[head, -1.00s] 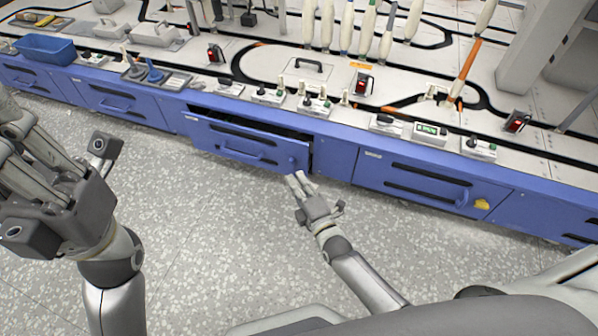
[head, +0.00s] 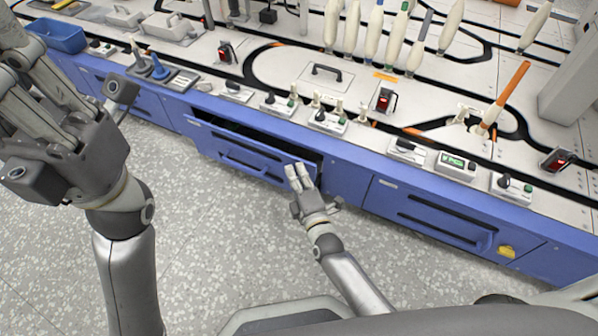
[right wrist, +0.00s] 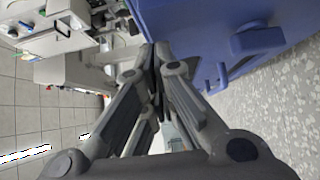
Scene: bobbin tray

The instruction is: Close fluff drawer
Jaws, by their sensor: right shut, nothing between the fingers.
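The fluff drawer (head: 240,156) is the blue drawer in the machine's front. It stands partly open, with a dark gap along its top edge. My right gripper (head: 298,176) is shut and empty, its fingertips at the right end of the drawer front; whether they touch it I cannot tell. In the right wrist view the shut fingers (right wrist: 158,62) point along a blue panel with a handle (right wrist: 258,40). My left gripper (head: 40,110) is large at the left of the head view, high above the floor and away from the drawer; its fingers are partly cut off.
A closed blue drawer (head: 430,215) with a yellow part is to the right. The white machine top (head: 270,95) carries switch boxes, bobbins and a blue bin (head: 58,34). The speckled floor (head: 215,250) in front is clear.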

